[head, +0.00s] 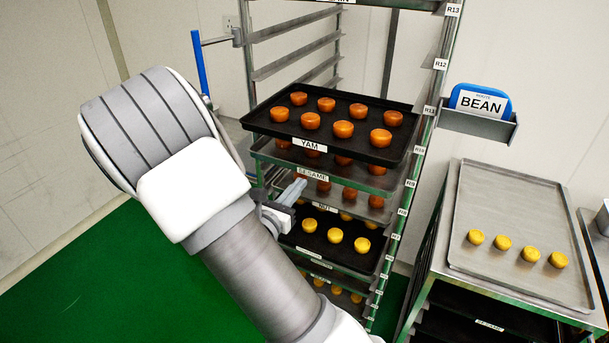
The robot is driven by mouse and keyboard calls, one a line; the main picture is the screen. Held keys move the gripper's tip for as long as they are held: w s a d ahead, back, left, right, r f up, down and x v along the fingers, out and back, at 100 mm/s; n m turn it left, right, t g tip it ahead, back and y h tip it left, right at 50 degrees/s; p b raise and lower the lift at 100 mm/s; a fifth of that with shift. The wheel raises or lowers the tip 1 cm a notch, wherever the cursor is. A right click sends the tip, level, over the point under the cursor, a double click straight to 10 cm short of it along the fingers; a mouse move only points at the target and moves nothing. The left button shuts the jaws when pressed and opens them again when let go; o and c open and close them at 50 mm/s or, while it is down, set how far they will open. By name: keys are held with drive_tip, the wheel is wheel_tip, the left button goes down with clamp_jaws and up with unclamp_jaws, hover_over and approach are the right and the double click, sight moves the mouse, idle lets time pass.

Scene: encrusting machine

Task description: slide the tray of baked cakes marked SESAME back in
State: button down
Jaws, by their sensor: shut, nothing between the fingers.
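The tray marked SESAME (345,184) sits in the tall rack, directly below the dark YAM tray. Its white label is on its front edge, and orange-brown cakes show in the gap above it, partly hidden by the YAM tray. My gripper (297,188) is shut and empty, close in front of and just below the left part of the SESAME front edge. I cannot tell whether it touches the tray. My arm crosses the lower middle of the view and hides the rack's lower left side.
The YAM tray (263,118) juts out above. The NUT tray (325,208) and a dark tray with yellow cakes (335,237) lie below. At right are a blue BEAN sign (480,102) in a holder and a cart with a metal tray (510,210). Green floor (90,270) is clear at left.

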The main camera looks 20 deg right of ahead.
sight(322, 156)
drive_tip(key=shift+p+x, duration=0.3)
drive_tip(key=shift+x, duration=1.65)
drive_tip(key=b+x, duration=0.2)
drive_tip(key=x, duration=0.8)
drive_tip(key=shift+a, duration=0.2)
